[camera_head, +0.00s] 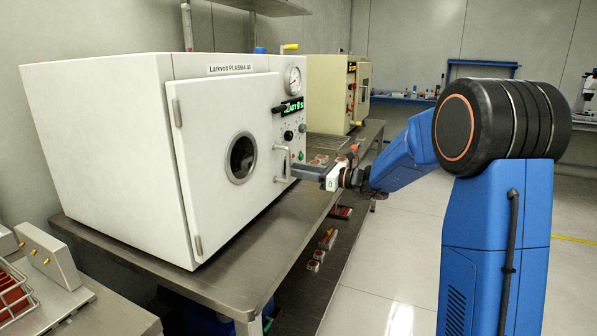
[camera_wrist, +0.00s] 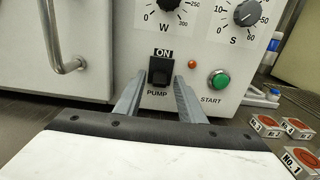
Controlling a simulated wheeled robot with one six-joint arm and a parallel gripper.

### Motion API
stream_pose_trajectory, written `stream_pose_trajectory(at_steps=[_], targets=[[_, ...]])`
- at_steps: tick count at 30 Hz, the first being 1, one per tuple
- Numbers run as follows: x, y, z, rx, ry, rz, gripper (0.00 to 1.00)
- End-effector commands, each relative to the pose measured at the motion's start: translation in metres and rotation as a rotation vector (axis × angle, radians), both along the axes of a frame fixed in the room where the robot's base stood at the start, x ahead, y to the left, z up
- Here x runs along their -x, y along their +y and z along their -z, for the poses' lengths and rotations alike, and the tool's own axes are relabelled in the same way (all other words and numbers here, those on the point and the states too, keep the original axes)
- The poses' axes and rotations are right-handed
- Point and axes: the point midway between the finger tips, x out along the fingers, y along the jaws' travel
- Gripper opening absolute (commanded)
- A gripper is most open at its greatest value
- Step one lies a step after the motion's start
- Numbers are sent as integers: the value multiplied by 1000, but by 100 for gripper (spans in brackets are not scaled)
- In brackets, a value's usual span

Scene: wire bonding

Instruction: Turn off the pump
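The plasma machine (camera_head: 110,140), a white box labelled "Larkvolt PLASMA 40", stands on a steel bench with its door shut. In the wrist view its panel shows a black rocker switch (camera_wrist: 159,72) with "ON" above and "PUMP" below. My gripper (camera_wrist: 156,86) points at this switch, its two fingers apart on either side of it in the picture. It is open with nothing between the fingers; I cannot tell whether they touch the panel. In the head view my gripper (camera_head: 305,172) is at the machine's front right, by the door handle.
A green START button (camera_wrist: 219,81) and a small orange lamp (camera_wrist: 192,65) are right of the switch. The W knob (camera_wrist: 167,5) and S knob (camera_wrist: 247,13) are above. The door handle (camera_wrist: 62,45) juts out at left. Numbered red-topped blocks (camera_wrist: 300,160) lie on the bench at right.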

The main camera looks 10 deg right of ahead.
Motion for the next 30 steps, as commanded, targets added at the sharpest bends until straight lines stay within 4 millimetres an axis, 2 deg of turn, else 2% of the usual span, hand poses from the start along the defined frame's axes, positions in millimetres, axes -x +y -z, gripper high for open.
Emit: stream_pose_trajectory(at_steps=[5,9,10,30], targets=[[0,0,0,0,0,0,36],[0,0,0,0,0,0,2],[0,0,0,0,0,0,0],[0,1,5,-84,-59,0,0]])
